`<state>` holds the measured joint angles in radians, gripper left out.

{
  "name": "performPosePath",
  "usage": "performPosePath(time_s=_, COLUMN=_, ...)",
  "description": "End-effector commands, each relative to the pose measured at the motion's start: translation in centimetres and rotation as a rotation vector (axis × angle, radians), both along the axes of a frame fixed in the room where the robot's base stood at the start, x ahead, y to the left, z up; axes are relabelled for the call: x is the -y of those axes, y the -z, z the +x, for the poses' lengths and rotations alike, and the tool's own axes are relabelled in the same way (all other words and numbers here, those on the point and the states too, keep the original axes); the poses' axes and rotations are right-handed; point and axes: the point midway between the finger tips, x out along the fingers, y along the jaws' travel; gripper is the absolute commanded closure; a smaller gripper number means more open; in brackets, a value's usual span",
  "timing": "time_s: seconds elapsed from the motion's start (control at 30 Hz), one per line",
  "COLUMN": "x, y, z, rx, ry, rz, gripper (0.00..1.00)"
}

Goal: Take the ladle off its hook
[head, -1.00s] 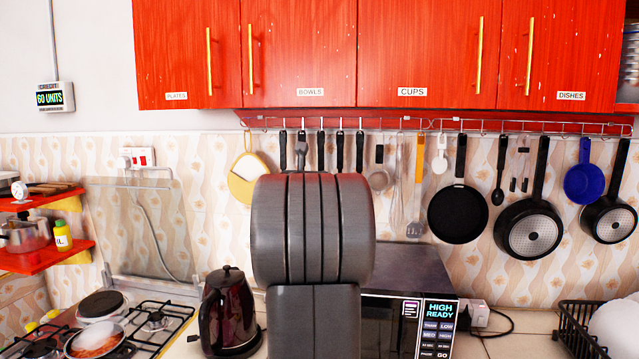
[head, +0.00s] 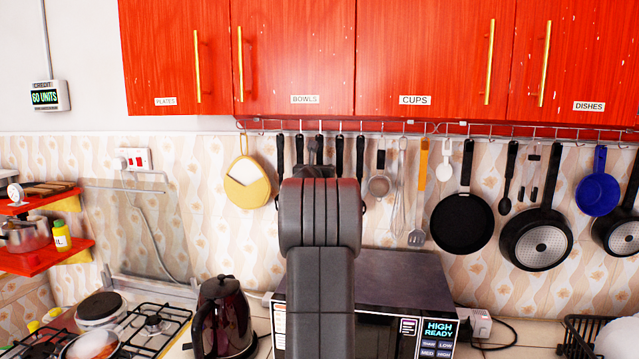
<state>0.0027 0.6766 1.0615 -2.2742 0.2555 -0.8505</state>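A row of black-handled utensils (head: 340,156) hangs from the hooks of the wall rail (head: 400,124), left of centre. My arm covers their lower ends, so I cannot tell which one is the ladle. My arm rises in the middle of the head view. A dark grey part at its far end, which looks like my gripper (head: 317,160), shows just above the arm in front of the handles. Its fingers cannot be made out, and nothing is visibly held. I cannot tell whether it touches a handle.
A strainer (head: 379,187), whisk (head: 398,200), spatula (head: 418,237) and pans (head: 463,222) hang to the right; a yellow holder (head: 247,184) hangs left. Below stand a microwave (head: 400,270) and dark kettle (head: 222,315). Red cabinets (head: 300,50) overhang the rail.

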Motion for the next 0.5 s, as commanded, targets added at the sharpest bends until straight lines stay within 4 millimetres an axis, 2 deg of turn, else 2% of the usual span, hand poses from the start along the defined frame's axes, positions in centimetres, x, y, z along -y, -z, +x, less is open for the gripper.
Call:
performPosePath(time_s=0.3, x=0.06, y=0.09, z=0.35, rx=0.0, ry=0.0, rz=0.0, gripper=0.57)
performPosePath(time_s=0.5, x=0.05, y=0.08, z=0.35, rx=0.0, ry=0.0, rz=0.0, gripper=0.97)
